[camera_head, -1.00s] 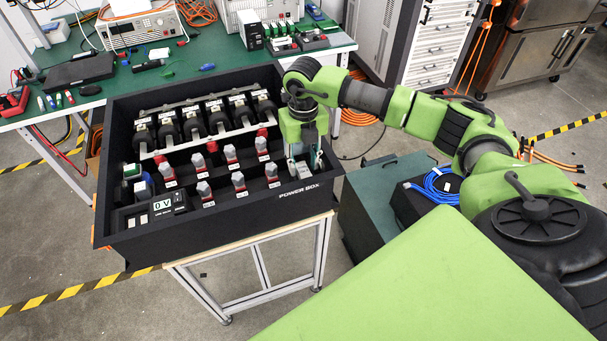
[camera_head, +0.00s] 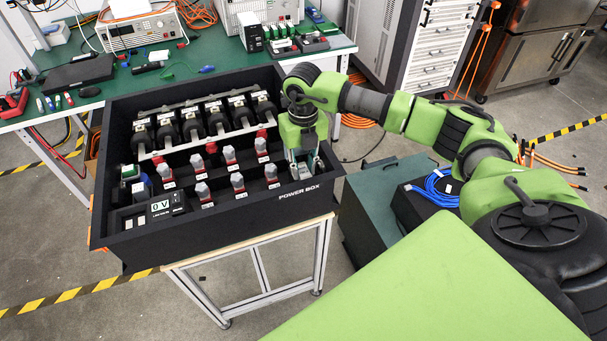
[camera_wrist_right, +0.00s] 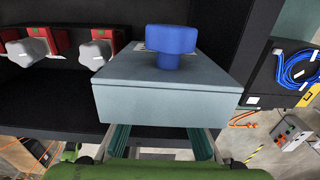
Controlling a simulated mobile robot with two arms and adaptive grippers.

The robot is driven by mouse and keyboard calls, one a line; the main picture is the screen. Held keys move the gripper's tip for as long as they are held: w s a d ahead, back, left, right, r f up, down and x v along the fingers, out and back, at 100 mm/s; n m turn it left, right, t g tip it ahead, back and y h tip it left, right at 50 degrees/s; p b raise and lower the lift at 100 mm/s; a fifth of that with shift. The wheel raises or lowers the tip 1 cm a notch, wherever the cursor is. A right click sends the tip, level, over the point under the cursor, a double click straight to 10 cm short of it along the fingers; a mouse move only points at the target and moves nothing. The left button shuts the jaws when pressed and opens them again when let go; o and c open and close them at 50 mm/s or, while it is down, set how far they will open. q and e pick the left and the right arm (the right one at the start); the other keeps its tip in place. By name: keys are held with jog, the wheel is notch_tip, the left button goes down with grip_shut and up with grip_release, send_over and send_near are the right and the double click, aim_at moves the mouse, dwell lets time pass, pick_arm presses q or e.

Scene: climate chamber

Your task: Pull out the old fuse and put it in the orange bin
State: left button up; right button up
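The black power box (camera_head: 255,203) stands open on a light metal-framed stand. My right gripper (camera_head: 303,168) reaches down into its front right corner. In the wrist view a grey block with a blue knob (camera_wrist_right: 172,44) fills the middle. Two greenish fingers of my right gripper (camera_wrist_right: 160,142) stand apart at the block's lower edge. Their tips are hidden by the block, so I cannot tell whether they grip it. I cannot make out which part is the old fuse. No orange bin is in view. My left gripper is not in view.
Red parts with grey knobs (camera_head: 237,182) stand in rows left of the gripper. Dark cylinders (camera_head: 193,125) line the back. A display (camera_head: 160,206) reads "0 V". A green bench (camera_head: 215,62) with instruments lies behind. A blue cable coil (camera_head: 437,186) lies on a black case at right.

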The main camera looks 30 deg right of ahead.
aim_at(303, 171)
grip_shut()
jog(key=shift+r, duration=0.3)
dwell(0.3)
jog(key=shift+r+p, duration=1.15)
jog(key=shift+r, duration=0.5)
jog(key=shift+r, duration=0.1)
jog(key=shift+r+p, duration=1.25)
jog(key=shift+r, duration=0.6)
